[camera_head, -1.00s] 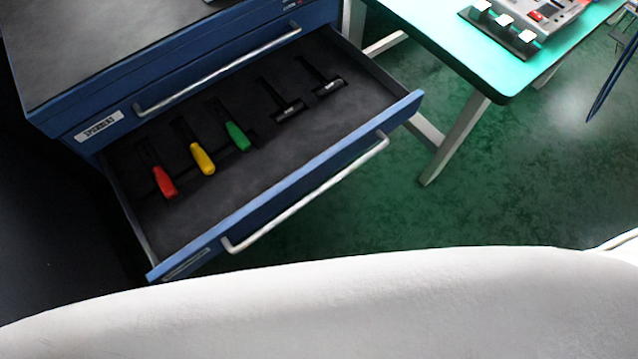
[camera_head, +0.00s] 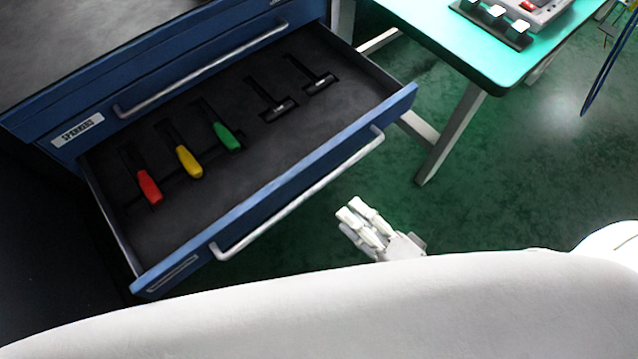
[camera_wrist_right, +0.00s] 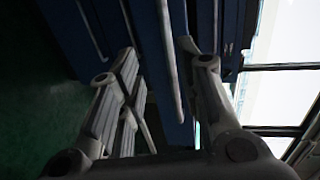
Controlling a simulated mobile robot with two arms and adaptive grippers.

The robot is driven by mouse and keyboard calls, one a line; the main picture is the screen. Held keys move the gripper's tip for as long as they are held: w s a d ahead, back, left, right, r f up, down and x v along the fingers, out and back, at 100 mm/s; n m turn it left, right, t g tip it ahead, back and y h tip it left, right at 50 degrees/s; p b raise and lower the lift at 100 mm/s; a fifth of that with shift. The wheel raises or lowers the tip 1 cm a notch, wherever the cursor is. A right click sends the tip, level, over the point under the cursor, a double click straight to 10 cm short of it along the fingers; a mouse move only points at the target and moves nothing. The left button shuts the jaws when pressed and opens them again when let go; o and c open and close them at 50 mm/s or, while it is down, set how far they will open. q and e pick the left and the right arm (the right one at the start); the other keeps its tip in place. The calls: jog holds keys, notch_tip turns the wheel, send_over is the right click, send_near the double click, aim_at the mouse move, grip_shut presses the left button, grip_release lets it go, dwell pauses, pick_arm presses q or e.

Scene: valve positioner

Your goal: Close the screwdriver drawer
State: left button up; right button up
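The screwdriver drawer (camera_head: 335,155) is pulled out of the blue cabinet (camera_head: 95,110). My right gripper (camera_head: 352,214) is open and empty, in front of the drawer's right half and apart from the handle in the head view. In the right wrist view its fingers (camera_wrist_right: 160,57) are spread, with a silver bar (camera_wrist_right: 172,65) showing between them. My left gripper is out of view.
A green-topped table (camera_head: 450,40) with a grey device (camera_head: 540,12) stands right of the drawer, its leg (camera_head: 452,130) close to the drawer's right corner. Another closed drawer with its own handle (camera_head: 200,70) sits above. Green floor lies open at the right.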

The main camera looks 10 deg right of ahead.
aim_at(319, 184)
jog(key=x, duration=0.3)
jog(key=p+x, duration=0.1)
jog(key=x, duration=0.3)
jog(key=r+x, duration=0.1)
jog(key=x, duration=0.2)
jog(key=shift+w+a+f+p, duration=0.1)
jog(key=shift+w+a+p, duration=0.2)
jog(key=shift+p, duration=0.05)
grip_shut()
